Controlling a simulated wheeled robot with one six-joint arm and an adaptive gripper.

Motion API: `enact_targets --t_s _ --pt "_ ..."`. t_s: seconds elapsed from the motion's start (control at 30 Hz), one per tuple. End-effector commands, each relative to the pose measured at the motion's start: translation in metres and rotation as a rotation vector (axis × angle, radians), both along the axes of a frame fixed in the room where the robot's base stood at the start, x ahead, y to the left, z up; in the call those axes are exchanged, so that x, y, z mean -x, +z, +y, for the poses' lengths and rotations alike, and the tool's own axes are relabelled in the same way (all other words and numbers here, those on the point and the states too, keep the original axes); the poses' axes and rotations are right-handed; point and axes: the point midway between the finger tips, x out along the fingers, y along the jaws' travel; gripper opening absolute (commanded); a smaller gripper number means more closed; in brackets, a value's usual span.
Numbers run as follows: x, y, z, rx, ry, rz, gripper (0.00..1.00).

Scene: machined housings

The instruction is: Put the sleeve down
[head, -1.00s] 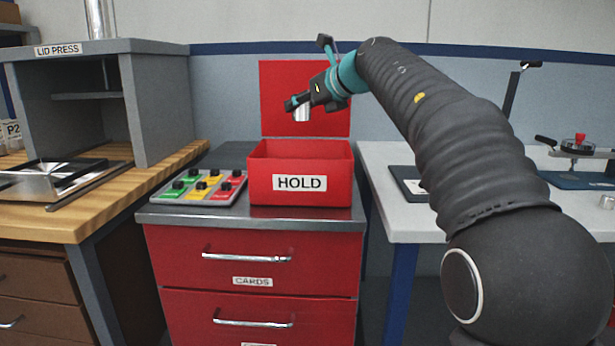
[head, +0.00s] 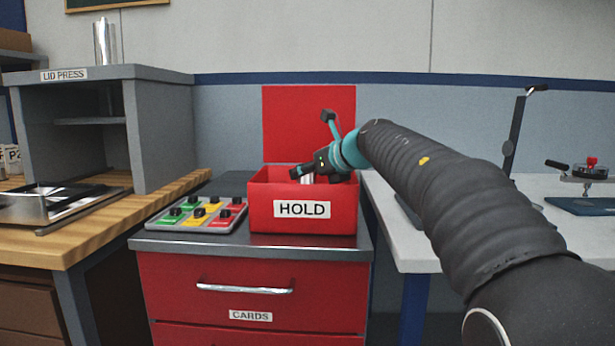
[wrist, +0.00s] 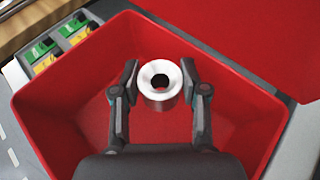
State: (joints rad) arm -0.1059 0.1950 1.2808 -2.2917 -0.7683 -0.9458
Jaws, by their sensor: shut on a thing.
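The sleeve (wrist: 160,84) is a short silver metal cylinder with a hole through it. My gripper (wrist: 160,86) is shut on it, one finger on each side. In the head view my gripper (head: 308,174) is at the mouth of the red HOLD bin (head: 265,214). Only a bit of the sleeve (head: 307,179) shows there above the bin's front wall. The wrist view looks down into the bin, and its red floor (wrist: 150,125) shows around the sleeve. I cannot tell whether the sleeve touches the floor.
A control box with coloured switches (head: 197,214) stands left of the bin on the red drawer cabinet (head: 250,275). A red panel (head: 308,122) is upright behind. The LID PRESS (head: 160,120) stands at the left. A pale table (head: 410,240) is at the right.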

Motion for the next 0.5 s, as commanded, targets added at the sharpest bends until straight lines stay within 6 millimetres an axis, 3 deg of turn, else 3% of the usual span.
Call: enact_targets --t_s 0.5 --pt "0.0006 -0.0057 0.0008 -0.002 0.001 -0.003 0.0"
